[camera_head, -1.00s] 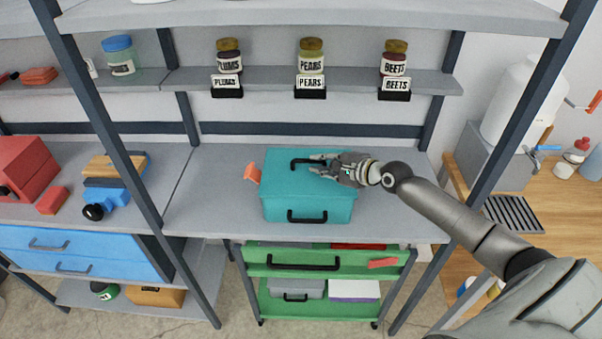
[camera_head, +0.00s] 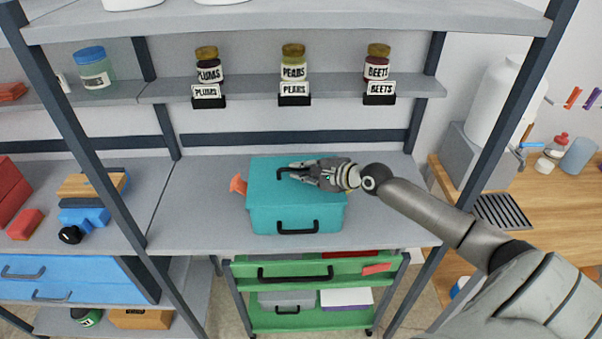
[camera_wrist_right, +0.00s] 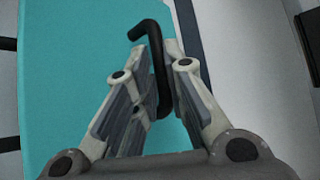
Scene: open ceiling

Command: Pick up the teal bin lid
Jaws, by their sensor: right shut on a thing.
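The teal bin (camera_head: 270,218) stands on the grey shelf, with a black handle on its front. Its teal lid (camera_head: 262,174) lies on top and has a black handle (camera_head: 283,176). My right gripper (camera_head: 296,171) reaches in from the right and is shut on the lid's handle. In the right wrist view the black lid handle (camera_wrist_right: 158,70) sits between the two fingers (camera_wrist_right: 160,85), over the teal lid surface (camera_wrist_right: 80,70). The head view does not clearly show a gap between lid and bin. My left gripper is not in view.
An orange object (camera_head: 238,184) sits against the bin's left side. Jars labelled plums, pears and beets (camera_head: 377,64) stand on the shelf above. Dark uprights (camera_head: 480,150) flank the bay. A green drawer cart (camera_head: 315,268) stands below.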

